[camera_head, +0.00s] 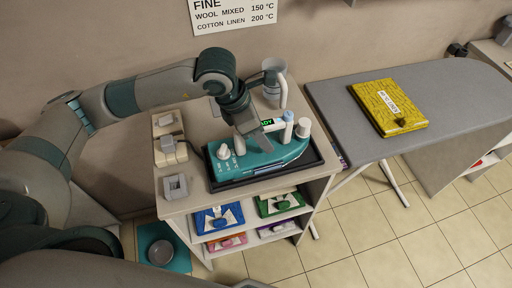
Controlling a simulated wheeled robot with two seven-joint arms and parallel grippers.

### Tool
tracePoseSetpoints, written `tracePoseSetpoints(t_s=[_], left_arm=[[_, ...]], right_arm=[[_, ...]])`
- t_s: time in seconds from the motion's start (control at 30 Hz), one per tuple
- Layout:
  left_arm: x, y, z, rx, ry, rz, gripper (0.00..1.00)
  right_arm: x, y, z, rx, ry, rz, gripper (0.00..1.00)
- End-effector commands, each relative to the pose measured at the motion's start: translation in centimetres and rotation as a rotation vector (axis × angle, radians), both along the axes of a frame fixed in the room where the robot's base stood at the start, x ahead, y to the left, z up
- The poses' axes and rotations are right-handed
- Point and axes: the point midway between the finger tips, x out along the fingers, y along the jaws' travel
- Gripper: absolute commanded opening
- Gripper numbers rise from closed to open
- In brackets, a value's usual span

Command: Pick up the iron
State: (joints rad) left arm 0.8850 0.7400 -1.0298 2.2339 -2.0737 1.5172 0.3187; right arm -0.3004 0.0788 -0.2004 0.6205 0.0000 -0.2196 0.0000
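The teal iron (285,155) rests on a black tray (234,184) on top of the small cabinet. It has a white knob at each end and a small display with green lettering. My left gripper (255,146) points down over the iron's rear half, at its upper part. The fingers overlap the iron in this view, so I cannot tell whether they touch or grip it. The iron appears to sit flat on the tray. My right gripper is not in view.
A clear jug (275,88) stands behind the iron, near the wall. A beige block with switches (170,150) and a grey square socket (176,186) are left of it. Shelves below hold coloured packets (218,218). An ironing board (345,110) at right carries a folded yellow cloth (388,105).

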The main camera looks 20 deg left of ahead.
Motion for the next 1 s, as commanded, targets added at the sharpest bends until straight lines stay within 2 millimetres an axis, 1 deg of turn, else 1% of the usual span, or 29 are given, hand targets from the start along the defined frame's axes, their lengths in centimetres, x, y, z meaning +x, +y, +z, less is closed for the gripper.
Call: tracePoseSetpoints(t_s=[0.3,0.33,0.37,0.4,0.47,0.5,1.0], left_arm=[[-0.01,0.01,0.01,0.000,0.000,0.000,0.45],[-0.01,0.02,0.02,0.000,0.000,0.000,0.41],[-0.01,0.02,0.02,0.000,0.000,0.000,0.33],[-0.01,0.02,0.02,0.000,0.000,0.000,0.24],[-0.01,0.02,0.02,0.000,0.000,0.000,0.09],[-0.01,0.02,0.03,0.000,0.000,0.000,0.00],[-0.01,0.03,0.04,0.000,0.000,0.000,0.00]], right_arm=[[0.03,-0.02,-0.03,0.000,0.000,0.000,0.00],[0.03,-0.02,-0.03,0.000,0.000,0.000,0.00],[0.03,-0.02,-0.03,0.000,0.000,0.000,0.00],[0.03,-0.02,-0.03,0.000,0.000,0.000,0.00],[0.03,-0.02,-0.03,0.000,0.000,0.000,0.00],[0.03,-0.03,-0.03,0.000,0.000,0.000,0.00],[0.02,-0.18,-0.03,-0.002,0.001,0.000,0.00]])
